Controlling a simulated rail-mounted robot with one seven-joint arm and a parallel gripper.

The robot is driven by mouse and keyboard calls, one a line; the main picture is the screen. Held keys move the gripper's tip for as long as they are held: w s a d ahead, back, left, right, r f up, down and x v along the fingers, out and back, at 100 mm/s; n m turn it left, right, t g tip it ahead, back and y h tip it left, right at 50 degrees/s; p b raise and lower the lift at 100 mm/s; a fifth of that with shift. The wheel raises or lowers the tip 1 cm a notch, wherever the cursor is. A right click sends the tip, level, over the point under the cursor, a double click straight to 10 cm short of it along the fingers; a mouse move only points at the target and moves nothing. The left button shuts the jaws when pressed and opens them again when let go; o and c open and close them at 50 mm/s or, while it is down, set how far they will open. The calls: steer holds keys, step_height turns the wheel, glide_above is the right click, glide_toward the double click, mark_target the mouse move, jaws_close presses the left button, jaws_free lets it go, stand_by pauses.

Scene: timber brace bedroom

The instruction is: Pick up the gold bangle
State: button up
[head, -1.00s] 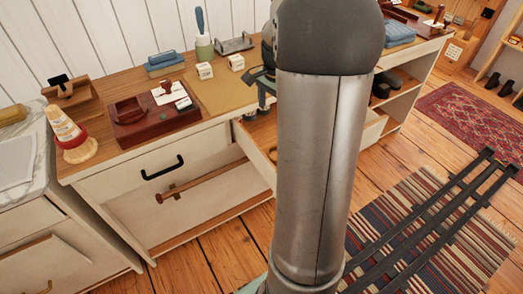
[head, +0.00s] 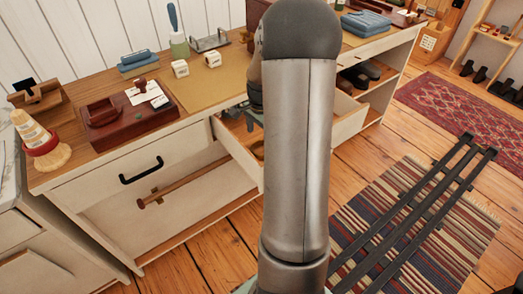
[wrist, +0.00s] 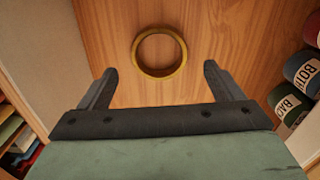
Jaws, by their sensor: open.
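The gold bangle (wrist: 159,73) lies flat on the wooden floor of an open drawer (head: 232,150), in the upper middle of the wrist view. My gripper (wrist: 160,69) is open and empty above the drawer floor. Its two dark fingers stand to the left and right of the bangle in the picture. The bangle sits between and slightly beyond the fingertips, and I see no contact. In the head view my arm hides most of the gripper and the drawer's inside, and I cannot make out the bangle clearly there.
A pale drawer wall (wrist: 45,45) runs along the left.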

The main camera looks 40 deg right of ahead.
step_height(320, 180, down, 5)
steer(key=shift+r+b, duration=0.1)
steer(key=shift+b, duration=0.3)
steer(key=c, duration=1.1)
